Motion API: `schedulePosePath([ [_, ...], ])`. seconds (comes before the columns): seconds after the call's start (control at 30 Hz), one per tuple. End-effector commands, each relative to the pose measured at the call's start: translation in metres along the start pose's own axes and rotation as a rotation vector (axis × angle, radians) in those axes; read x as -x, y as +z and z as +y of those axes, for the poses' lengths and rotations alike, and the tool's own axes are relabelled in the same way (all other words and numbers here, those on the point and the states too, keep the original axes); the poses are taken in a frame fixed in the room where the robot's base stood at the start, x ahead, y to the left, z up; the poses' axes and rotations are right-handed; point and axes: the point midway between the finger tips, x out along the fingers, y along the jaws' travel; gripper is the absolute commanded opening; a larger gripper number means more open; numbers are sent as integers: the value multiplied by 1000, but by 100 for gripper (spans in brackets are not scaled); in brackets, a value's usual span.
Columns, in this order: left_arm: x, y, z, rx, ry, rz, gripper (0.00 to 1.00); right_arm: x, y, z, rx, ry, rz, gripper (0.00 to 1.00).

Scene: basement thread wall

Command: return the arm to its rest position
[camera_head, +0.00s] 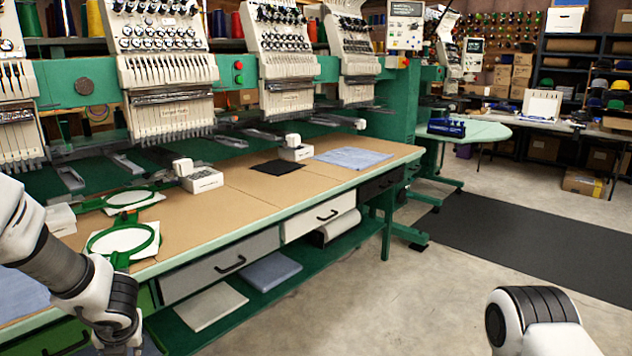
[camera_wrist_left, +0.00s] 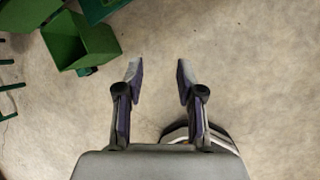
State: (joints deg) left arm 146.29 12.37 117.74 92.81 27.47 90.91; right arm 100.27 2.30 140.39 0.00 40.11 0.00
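My left arm (camera_head: 75,270) comes in from the left in the head view, bent in front of the work table's near left part; its gripper is out of that view. In the left wrist view my left gripper (camera_wrist_left: 159,80) is open, its two fingers well apart with nothing between them. Bare concrete floor lies below it. Part of my right arm (camera_head: 535,318) shows at the bottom right of the head view; the right gripper is outside the picture.
A long tan-topped work table (camera_head: 240,205) with green frame and drawers stands under the embroidery machines. Green hoops (camera_head: 122,240) lie at its near left end. A green bin (camera_wrist_left: 85,42) is at upper left in the wrist view. Concrete floor (camera_head: 400,290) is clear on the right.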

Motion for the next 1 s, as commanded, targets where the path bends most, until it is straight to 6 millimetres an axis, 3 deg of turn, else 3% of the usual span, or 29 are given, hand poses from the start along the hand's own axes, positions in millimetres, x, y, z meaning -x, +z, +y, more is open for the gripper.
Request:
schedulePosePath([
  [0.17, -70, -97, -8, -328, 63, 169, 38, 0, 0, 0, 0, 0, 0, 43],
  [0.3, -117, -208, -7, -926, 21, 324, 38, 0, 0, 0, 0, 0, 0, 43],
  [0.4, -132, -282, -7, -1434, -113, 387, 38, 0, 0, 0, 0, 0, 0, 43],
  [0.5, -132, -344, -12, -1941, -319, 363, 38, 0, 0, 0, 0, 0, 0, 43],
  [0.63, -120, -390, -27, -2492, -586, 168, 38, 0, 0, 0, 0, 0, 0, 43],
  [0.77, -104, -401, -50, -2930, -737, -180, 38, 0, 0, 0, 0, 0, 0, 43],
  [0.8, -100, -403, -56, 3030, 757, 289, 38, 0, 0, 0, 0, 0, 0, 43],
  [0.93, -98, -401, -66, 2728, 617, 440, 38, 0, 0, 0, 0, 0, 0, 43],
  [1.0, -65, -383, -58, 2737, 621, 436, 38, 38, 1, 0, 0, 0, -1, 43],
])
